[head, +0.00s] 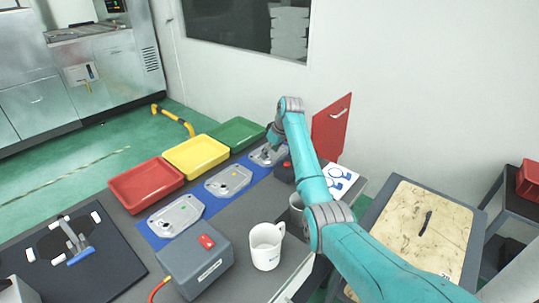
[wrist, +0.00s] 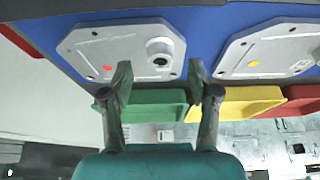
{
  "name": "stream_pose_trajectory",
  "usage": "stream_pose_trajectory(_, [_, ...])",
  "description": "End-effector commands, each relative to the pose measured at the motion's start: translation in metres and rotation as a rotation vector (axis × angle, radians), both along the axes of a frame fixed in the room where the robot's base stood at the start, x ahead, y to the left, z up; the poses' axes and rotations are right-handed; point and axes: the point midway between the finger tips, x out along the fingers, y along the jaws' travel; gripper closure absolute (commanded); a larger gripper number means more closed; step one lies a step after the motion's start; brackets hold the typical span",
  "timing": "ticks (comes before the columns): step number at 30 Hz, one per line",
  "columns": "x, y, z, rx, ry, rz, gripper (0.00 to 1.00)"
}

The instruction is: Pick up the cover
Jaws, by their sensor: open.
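Three flat grey aluminium covers lie in a row on a blue mat (head: 212,203). The near cover (head: 167,220) has a green dot and the middle cover (head: 232,178) a yellow one. The far cover (head: 258,156) is partly hidden by my gripper (head: 273,145). In the wrist view, the red-dotted cover (wrist: 115,47) with a round boss lies just beyond the fingertips of my gripper (wrist: 160,77), and the yellow-dotted cover (wrist: 270,48) lies to its right. My gripper is open and empty. The gap between fingertips and cover is unclear.
Red (head: 147,184), yellow (head: 196,155) and green (head: 237,133) trays stand empty along the table's far-left edge. A grey box with a red button (head: 207,265), a white mug (head: 266,246) and a printed sheet (head: 340,180) are on the right side.

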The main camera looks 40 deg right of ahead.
Motion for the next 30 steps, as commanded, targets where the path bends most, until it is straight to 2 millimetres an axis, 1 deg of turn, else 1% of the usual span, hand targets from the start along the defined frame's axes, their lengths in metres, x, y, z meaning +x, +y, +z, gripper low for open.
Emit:
stream_pose_trajectory(1, [0.003,0.001,-0.008,0.002,0.002,0.001,0.4])
stream_pose_trajectory(6, [0.01,0.002,-0.027,0.001,0.001,0.0,0.4])
stream_pose_trajectory(9, [0.012,0.002,-0.031,0.0,0.001,0.0,0.4])
stream_pose_trajectory(16, [0.013,0.002,-0.032,0.0,0.0,0.0,0.4])
stream_pose_trajectory(17, [0.013,0.002,-0.032,0.0,0.0,0.0,0.47])
stream_pose_trajectory(18, [0.013,0.002,-0.032,0.0,0.0,0.0,0.57])
stream_pose_trajectory(20, [0.013,0.002,-0.032,0.0,0.0,0.0,0.72])
stream_pose_trajectory(21, [0.013,0.002,-0.032,0.0,0.0,0.0,0.82])
stream_pose_trajectory(23, [0.013,0.002,-0.032,0.0,0.0,0.0,0.97])
stream_pose_trajectory(24, [0.013,0.002,-0.032,0.0,0.0,0.0,1.0])
stream_pose_trajectory(30, [0.013,0.002,-0.032,0.0,0.0,0.0,1.0])
